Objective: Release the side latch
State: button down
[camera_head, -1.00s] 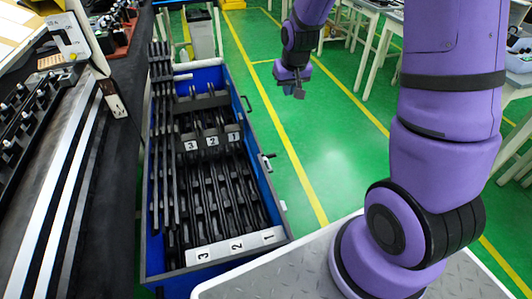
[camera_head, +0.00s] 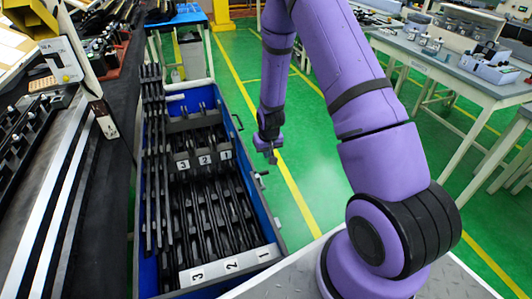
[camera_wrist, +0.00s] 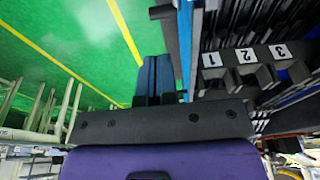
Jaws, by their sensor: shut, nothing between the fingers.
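A blue crate (camera_head: 262,211) stands on the floor at the left in the head view. A small grey latch part (camera_head: 261,174) sticks out from its right side wall. My gripper (camera_head: 272,159) points down beside that wall, close to the latch in the picture. Whether they touch I cannot tell. In the wrist view my two blue fingers (camera_wrist: 153,80) lie together with nothing between them, beside the crate's wall. The latch cannot be made out clearly there.
Black trim parts stand in the crate behind labels 1, 2 and 3 (camera_head: 232,265). A dark bench (camera_head: 105,200) runs along the left. A grey-topped table (camera_head: 460,70) stands at the right. Green floor (camera_head: 310,170) lies open right of the crate.

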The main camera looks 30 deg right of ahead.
aim_at(265, 172)
jog(key=f, duration=0.3)
jog(key=w+f, duration=0.1)
jog(key=f, duration=0.3)
jog(key=w+f, duration=0.1)
jog(key=f, duration=0.3)
jog(key=shift+d, duration=0.25)
jog(key=shift+w+f, duration=0.1)
